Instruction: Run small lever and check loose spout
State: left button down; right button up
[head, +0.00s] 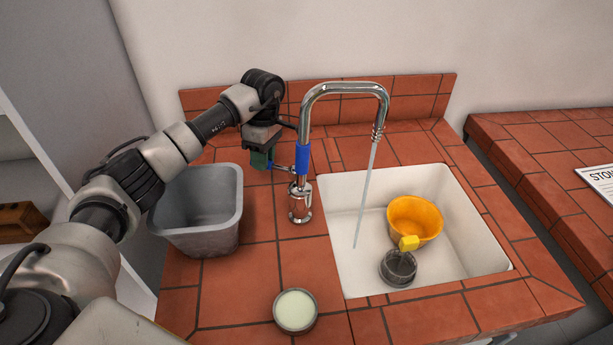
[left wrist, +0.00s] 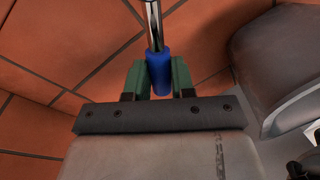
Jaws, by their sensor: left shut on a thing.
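The chrome tap has a tall hooked spout (head: 345,88) with a blue sleeve (head: 302,160) on its upright. The spout points right over the white sink (head: 345,275). A thin stream of water (head: 366,195) runs from its tip into the left part of the basin. A small chrome lever (head: 284,168) sticks out left from the tap. My left gripper (head: 262,160) is shut on the lever's end. In the left wrist view, the green fingers sit on both sides of its blue grip (left wrist: 159,75). My right gripper is out of view.
An orange bowl (head: 402,213) with a yellow tab and a dark round container (head: 398,268) are in the sink's right part. A grey bin (head: 193,240) stands left of the tap. A small round dish (head: 295,311) with pale contents sits on the front tiles.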

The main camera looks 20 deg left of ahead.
pick_arm(q)
jog(key=s+n+p, duration=0.2)
jog(key=n, duration=0.1)
jog(key=shift+s+d+r+h, duration=0.1)
jog(key=shift+s+d+h, duration=0.05)
jog(key=shift+h, duration=0.15)
jog(key=shift+s+d+n+p, duration=0.1)
jog(key=shift+s+n+p, duration=0.1)
jog(key=shift+n+p, duration=0.2)
jog(key=shift+s, duration=0.1)
jog(key=shift+s+d+n+p, duration=0.15)
jog(key=shift+s+n+p, duration=0.15)
jog(key=shift+n, duration=0.2)
jog(key=c, duration=1.4)
grip_release()
jog(key=shift+s+d+n, duration=0.15)
jog(key=shift+n, duration=0.15)
jog(key=o, duration=0.5)
jog(key=shift+o, duration=0.2)
